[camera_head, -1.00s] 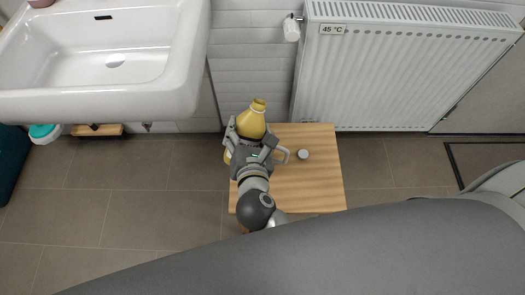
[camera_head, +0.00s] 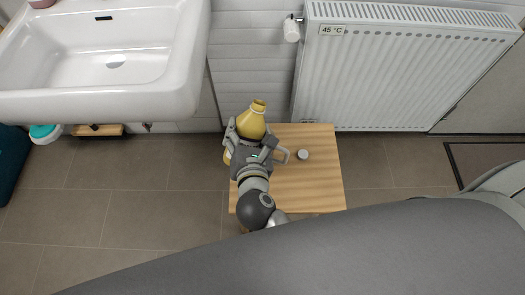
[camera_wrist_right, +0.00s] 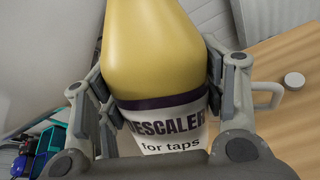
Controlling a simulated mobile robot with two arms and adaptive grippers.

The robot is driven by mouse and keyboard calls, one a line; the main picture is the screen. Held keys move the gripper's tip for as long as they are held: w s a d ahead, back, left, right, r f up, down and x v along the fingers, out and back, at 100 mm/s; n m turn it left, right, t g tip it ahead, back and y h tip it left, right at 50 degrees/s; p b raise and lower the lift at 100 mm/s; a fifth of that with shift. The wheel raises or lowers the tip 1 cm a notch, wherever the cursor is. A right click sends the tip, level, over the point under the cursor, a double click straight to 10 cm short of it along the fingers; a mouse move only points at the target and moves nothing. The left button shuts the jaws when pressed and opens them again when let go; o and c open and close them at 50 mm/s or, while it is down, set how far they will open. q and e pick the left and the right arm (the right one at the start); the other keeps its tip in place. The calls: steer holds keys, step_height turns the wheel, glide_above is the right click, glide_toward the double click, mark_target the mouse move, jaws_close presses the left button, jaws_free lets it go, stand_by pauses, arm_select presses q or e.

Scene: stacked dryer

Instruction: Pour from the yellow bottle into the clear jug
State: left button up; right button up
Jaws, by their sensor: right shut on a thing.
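The yellow bottle (camera_head: 251,121) is held between the fingers of my right gripper (camera_head: 250,135), over the left part of the small wooden table. In the right wrist view the bottle (camera_wrist_right: 158,50) fills the middle, with a "DESCALER for taps" label, and a finger presses on each side. Its neck points away from me and leans slightly right in the head view. A grey handle (camera_head: 285,155) shows just right of my gripper and may belong to the clear jug; the jug's body is mostly hidden behind my gripper. My left gripper is not in view.
A round white cap (camera_head: 303,154) lies on the wooden table (camera_head: 318,185), whose right part is otherwise clear. A white radiator (camera_head: 400,75) stands on the wall behind, right. A white sink (camera_head: 160,98) is at the upper left.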

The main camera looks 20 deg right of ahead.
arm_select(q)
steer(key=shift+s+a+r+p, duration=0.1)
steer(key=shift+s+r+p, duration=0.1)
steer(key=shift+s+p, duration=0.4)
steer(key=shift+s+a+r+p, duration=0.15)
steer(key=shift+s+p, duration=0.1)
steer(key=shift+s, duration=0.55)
arm_select(e)
steer(key=shift+a, duration=0.15)
stand_by(1.1)
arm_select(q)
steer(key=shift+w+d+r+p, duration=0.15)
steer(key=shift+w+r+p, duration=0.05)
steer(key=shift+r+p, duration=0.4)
arm_select(e)
steer(key=shift+s+a+m+g, duration=0.1)
steer(key=shift+m+g, duration=0.2)
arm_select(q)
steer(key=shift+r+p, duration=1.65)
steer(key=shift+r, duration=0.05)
arm_select(e)
steer(key=shift+s+a+f+m+g+y, duration=0.1)
steer(key=shift+s+a+m+g+y, duration=0.05)
steer(key=shift+a+m+g+y, duration=0.2)
stand_by(2.4)
